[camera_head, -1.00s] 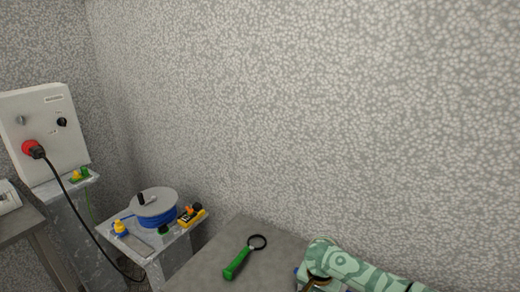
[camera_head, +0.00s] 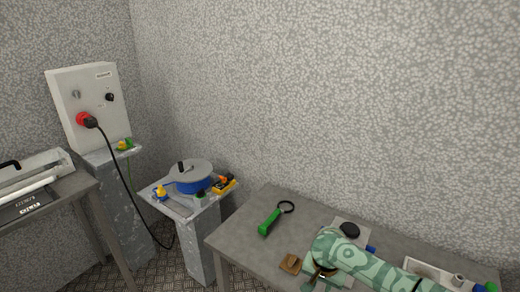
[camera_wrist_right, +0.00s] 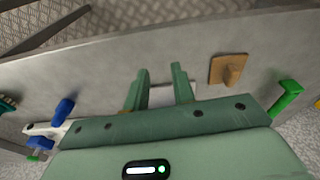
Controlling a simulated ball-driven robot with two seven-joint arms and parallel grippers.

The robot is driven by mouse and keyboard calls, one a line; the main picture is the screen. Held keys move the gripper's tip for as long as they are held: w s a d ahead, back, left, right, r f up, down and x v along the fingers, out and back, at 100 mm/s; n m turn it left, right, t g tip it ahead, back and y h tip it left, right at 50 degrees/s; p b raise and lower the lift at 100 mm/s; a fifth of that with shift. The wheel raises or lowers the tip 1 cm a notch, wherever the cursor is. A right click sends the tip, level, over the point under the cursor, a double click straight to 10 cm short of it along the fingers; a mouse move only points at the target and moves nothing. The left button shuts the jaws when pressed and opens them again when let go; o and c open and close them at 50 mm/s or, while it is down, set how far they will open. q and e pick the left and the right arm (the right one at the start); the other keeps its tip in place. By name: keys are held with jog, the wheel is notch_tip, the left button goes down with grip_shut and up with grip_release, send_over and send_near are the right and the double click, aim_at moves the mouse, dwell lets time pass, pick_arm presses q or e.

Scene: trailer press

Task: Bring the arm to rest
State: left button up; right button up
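My right arm, in green camouflage colours, reaches over the grey table (camera_head: 240,237) at the lower right of the head view. Its gripper (camera_head: 316,280) points down near the table's front, partly cut off by the frame. In the right wrist view the two green fingers (camera_wrist_right: 161,88) stand apart. A pale piece shows beyond the gap between them; I see nothing clasped. My left gripper is in neither view.
A wooden block with a knob (camera_head: 290,264) and a green-handled ring tool (camera_head: 271,220) lie left of the right gripper. A black round knob (camera_head: 350,230) is behind the arm. A cable reel (camera_head: 190,178) stands on a side stand. A wall box (camera_head: 92,105) is at left.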

jog(key=s+a+f+n+t+y, duration=0.1)
jog(key=s+a+n+t+y, duration=0.15)
jog(key=s+a+n, duration=0.75)
jog(key=s+d+r+n+t+h, duration=0.1)
jog(key=s+d+r+n+h, duration=0.15)
jog(key=s+d+r, duration=0.65)
jog(key=s+d+r+n+t+h, duration=0.15)
jog(key=s+d+h, duration=0.4)
jog(key=d, duration=0.85)
jog(key=s+a+f+m+g+y, duration=0.1)
jog(key=s+a+f+y, duration=0.15)
jog(key=f, duration=1.15)
jog(key=s+a+f+g+y, duration=0.2)
jog(key=s+f, duration=0.2)
jog(key=f, duration=0.9)
jog(key=s+f+m+g+y+b, duration=0.1)
jog(key=s+f+m+g, duration=0.1)
jog(key=s+f, duration=1.3)
jog(key=s+m, duration=0.1)
jog(key=s, duration=0.3)
jog(key=shift+f+g+y, duration=0.2)
jog(key=shift+g+y, duration=0.1)
jog(key=shift+y, duration=0.1)
